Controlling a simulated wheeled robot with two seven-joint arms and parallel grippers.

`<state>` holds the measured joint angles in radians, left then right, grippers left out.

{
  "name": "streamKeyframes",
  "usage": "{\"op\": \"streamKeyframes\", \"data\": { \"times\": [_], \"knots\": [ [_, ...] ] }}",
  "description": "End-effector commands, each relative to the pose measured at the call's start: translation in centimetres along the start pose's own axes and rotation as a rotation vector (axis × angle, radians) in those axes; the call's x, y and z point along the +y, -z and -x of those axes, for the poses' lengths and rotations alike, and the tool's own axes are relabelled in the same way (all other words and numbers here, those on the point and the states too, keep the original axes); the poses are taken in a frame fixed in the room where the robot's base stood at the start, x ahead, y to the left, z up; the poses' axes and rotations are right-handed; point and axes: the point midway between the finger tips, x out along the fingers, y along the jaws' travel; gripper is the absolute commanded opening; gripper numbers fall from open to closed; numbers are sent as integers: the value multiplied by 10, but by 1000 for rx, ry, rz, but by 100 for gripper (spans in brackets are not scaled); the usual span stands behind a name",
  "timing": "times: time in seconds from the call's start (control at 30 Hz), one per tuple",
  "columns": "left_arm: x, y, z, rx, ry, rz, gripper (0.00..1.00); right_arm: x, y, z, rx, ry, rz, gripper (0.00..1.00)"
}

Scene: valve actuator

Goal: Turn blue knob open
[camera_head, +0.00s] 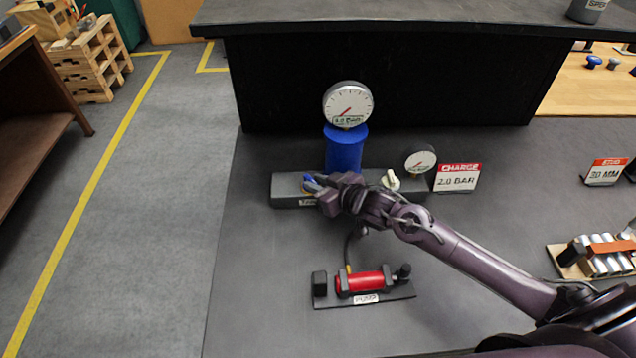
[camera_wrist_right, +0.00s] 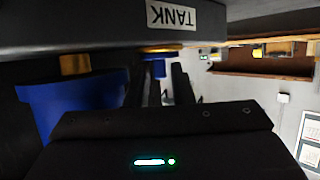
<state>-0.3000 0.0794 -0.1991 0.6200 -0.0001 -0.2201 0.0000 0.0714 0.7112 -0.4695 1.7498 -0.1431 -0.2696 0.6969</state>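The blue knob (camera_head: 311,184) is at the left end of the dark manifold block (camera_head: 285,200) labelled TANK. My right gripper (camera_head: 318,186) is right at the knob and hides part of it. In the right wrist view, which is upside down, the knob (camera_wrist_right: 156,69) shows below a brass collar, beyond the fingertips. My right gripper's two dark fingers (camera_wrist_right: 162,80) stand apart with the knob in the gap between them as seen from the wrist. I cannot tell whether either finger touches it. My left gripper is not in view.
A blue tank (camera_head: 345,150) with a round gauge (camera_head: 348,103) stands behind the block. A cream knob (camera_head: 390,180), a smaller gauge (camera_head: 420,160) and a CHARGE 2.0 BAR sign (camera_head: 457,178) are to the right. A red pump (camera_head: 364,282) lies in front. The bench's left side is clear.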

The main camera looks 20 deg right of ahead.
Motion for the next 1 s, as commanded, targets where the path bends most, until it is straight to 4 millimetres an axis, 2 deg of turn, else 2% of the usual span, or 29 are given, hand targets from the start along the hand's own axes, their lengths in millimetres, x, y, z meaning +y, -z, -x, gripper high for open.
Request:
{"op": "streamKeyframes", "data": {
  "times": [0.17,0.27,0.5,0.7,1.0],
  "knots": [
    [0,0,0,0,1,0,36,0,-1,1,-1,0,0,21],
    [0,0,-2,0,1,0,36,0,-3,8,-3,0,1,21],
    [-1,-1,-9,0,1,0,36,0,-4,47,-5,0,3,21],
    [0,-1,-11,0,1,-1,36,0,-2,70,-3,0,1,21],
    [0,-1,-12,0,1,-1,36,0,0,78,0,0,0,21]
  ]
}}
